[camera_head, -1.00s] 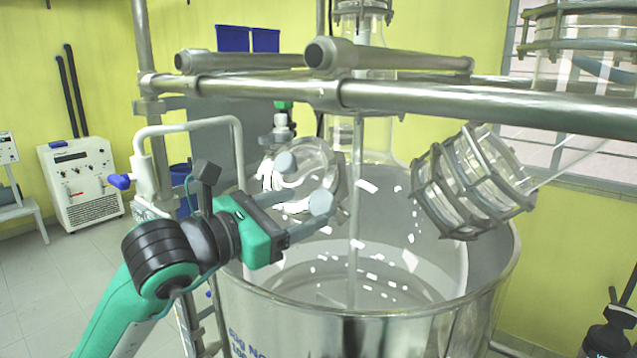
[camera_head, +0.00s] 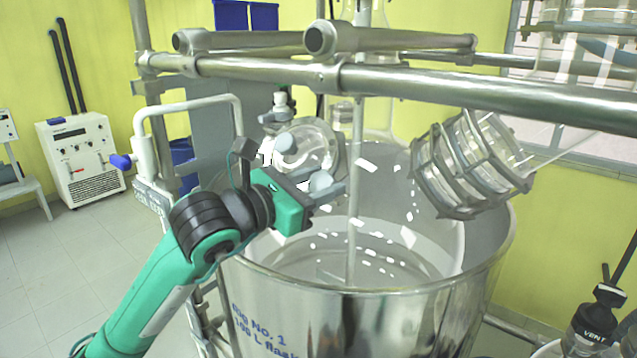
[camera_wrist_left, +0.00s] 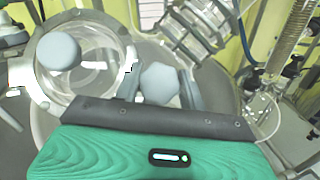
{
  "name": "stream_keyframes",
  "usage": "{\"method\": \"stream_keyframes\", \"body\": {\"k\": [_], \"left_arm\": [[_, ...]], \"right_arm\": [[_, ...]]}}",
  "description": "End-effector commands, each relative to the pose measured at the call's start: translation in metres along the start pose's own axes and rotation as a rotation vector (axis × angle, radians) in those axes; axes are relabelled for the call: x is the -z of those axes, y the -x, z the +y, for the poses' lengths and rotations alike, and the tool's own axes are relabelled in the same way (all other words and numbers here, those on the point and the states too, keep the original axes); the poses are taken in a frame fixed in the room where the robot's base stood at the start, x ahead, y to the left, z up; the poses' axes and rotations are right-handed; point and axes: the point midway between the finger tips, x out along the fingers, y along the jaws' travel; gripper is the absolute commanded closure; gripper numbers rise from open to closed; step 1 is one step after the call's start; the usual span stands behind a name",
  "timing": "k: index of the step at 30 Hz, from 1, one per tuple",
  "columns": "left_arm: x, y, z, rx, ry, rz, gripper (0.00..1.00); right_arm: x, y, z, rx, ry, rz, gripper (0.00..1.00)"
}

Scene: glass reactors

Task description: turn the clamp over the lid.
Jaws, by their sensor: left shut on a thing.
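The lid (camera_head: 333,160) is a round glass disc in a grey ring, tilted over the open vessel. It also shows in the left wrist view (camera_wrist_left: 100,82). Two rounded grey knobs sit at its rim. One knob (camera_head: 284,144) is on the far side. The other, the near clamp knob (camera_wrist_left: 160,83), lies between the fingers of my left gripper (camera_head: 324,184), which is shut on it. The green gripper body comes in from the left. The rest of the clamp is hard to make out behind the fingers. My right gripper is not in view.
The large steel vessel (camera_head: 350,318) stands below, holding liquid with bright reflections. Steel frame bars (camera_head: 440,84) cross above the gripper. A caged glass cylinder (camera_head: 470,165) hangs to the right. A white tube rail (camera_head: 185,106) stands to the left. A stirrer rod (camera_head: 353,225) drops into the vessel.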

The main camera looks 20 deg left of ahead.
Motion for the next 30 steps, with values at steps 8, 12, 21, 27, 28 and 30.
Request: {"method": "stream_keyframes", "body": {"k": [8,12,21,27,28,30], "left_arm": [[0.003,0.000,0.001,0.031,-0.038,0.001,0.81],[0.003,0.001,0.001,0.080,-0.097,-0.002,0.81],[0.003,0.000,0.001,0.249,-0.291,-0.002,0.81],[0.001,0.000,0.002,0.374,-0.431,-0.001,0.82],[0.001,0.000,0.002,0.392,-0.453,-0.002,0.81],[0.000,0.000,0.002,0.437,-0.502,-0.001,0.81]], "right_arm": [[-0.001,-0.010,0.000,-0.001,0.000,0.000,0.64],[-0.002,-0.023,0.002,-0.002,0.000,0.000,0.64],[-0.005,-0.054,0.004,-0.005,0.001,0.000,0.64],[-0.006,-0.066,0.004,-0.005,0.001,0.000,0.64],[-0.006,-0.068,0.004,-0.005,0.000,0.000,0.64],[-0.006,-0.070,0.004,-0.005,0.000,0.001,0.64]]}}
